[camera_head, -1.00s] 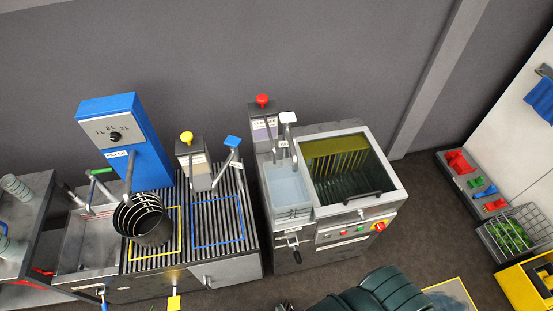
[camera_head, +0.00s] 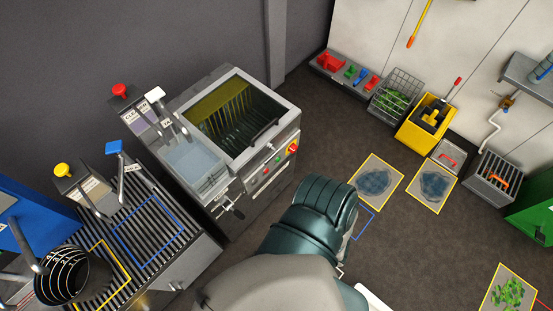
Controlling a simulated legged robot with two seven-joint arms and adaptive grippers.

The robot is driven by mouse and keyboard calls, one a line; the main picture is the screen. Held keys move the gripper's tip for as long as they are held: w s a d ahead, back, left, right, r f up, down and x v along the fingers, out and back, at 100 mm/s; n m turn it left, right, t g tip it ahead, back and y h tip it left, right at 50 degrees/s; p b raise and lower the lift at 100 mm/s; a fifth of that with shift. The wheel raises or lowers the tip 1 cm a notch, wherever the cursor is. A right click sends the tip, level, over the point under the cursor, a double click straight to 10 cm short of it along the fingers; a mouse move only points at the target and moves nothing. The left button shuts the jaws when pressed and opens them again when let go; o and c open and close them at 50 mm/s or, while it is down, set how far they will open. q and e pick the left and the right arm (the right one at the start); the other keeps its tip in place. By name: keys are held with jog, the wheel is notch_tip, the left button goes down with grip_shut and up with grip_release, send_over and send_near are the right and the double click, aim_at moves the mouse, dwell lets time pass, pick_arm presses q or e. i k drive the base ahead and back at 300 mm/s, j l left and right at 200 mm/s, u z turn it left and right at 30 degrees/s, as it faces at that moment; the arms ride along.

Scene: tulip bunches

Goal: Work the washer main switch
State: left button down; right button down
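The washer (camera_head: 285,121) is a grey metal cabinet with a windowed lid on top. Its front panel carries a red rotary switch on a yellow plate (camera_head: 292,148), the likely main switch, with small green and red buttons (camera_head: 266,176) to its left. The switch's exact setting is too small to tell. A dark green arm link of mine (camera_head: 318,215) rises at the lower middle, in front of the washer and apart from the switch. Neither gripper shows in the head view.
A slatted drain bench (camera_head: 190,243) with a dark round basket (camera_head: 62,277) stands at left. A wire crate (camera_head: 396,93), a yellow mop bucket (camera_head: 427,121) and a grated box (camera_head: 490,180) line the right wall.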

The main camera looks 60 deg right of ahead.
aim_at(294, 147)
jog(key=i+z, duration=0.1)
jog(key=z, duration=0.25)
jog(key=i+z, duration=0.1)
jog(key=z, duration=0.25)
jog(key=l+z, duration=0.1)
jog(key=z, duration=0.25)
jog(key=l+z, duration=0.15)
jog(key=z, duration=0.25)
jog(key=k+l+z, duration=0.1)
jog(key=z, duration=0.25)
jog(key=i+l, duration=0.05)
jog(key=l, duration=0.05)
